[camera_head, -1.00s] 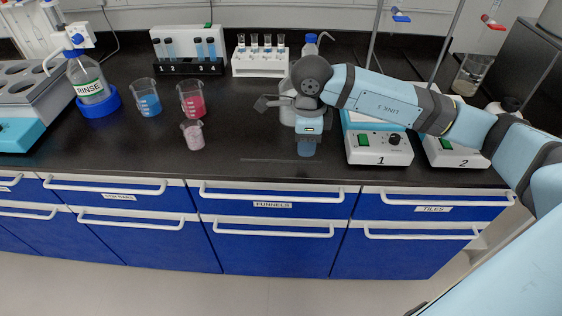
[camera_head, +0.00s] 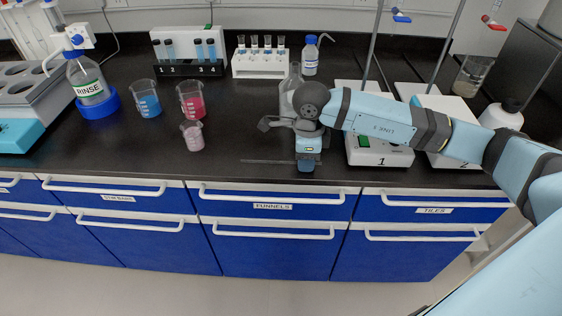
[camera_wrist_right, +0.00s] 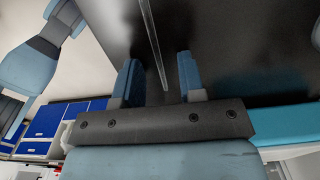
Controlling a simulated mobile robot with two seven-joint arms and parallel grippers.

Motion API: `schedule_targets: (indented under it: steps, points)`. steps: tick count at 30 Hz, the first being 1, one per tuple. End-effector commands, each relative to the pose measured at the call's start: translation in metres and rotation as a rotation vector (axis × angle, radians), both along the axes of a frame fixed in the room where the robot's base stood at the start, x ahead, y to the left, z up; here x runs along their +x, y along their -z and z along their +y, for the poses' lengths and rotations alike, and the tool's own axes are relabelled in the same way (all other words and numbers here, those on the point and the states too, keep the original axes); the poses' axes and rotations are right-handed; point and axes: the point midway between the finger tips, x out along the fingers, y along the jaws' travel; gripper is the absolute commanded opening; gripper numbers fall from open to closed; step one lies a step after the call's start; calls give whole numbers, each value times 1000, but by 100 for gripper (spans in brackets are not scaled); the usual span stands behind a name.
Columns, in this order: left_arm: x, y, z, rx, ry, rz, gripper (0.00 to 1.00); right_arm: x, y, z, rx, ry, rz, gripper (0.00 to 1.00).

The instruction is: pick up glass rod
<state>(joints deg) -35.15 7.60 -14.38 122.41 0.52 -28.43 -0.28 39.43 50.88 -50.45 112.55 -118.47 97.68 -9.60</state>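The glass rod (camera_head: 268,162) is thin and clear and lies flat on the black bench top near its front edge. Its right end runs to my right gripper in the head view. My right gripper (camera_head: 306,168) points down, low over the bench at that end. In the right wrist view my right gripper (camera_wrist_right: 158,78) is open, with its two blue fingers apart. The glass rod (camera_wrist_right: 152,42) shows between the fingers there, with a gap on both sides. My left gripper is not in view.
A small beaker with pale pink contents (camera_head: 193,136), a red beaker (camera_head: 192,100) and a blue beaker (camera_head: 146,98) stand left of the rod. A clear flask (camera_head: 291,84) stands behind my right arm. Hotplate 1 (camera_head: 380,152) is close on the right.

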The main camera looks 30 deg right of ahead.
Motion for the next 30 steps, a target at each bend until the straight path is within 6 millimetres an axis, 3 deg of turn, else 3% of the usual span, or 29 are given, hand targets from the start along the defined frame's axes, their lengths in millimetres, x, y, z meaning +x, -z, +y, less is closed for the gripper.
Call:
schedule_targets:
  steps: [3, 8, 30]
  points:
    - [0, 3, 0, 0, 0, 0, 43, 0, 2, 0, 0, 0, 0, 36]
    - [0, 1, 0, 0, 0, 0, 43, 0, 1, 0, 0, 0, 0, 0]
    - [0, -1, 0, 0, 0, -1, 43, 0, -1, 0, 0, 0, 0, 0]
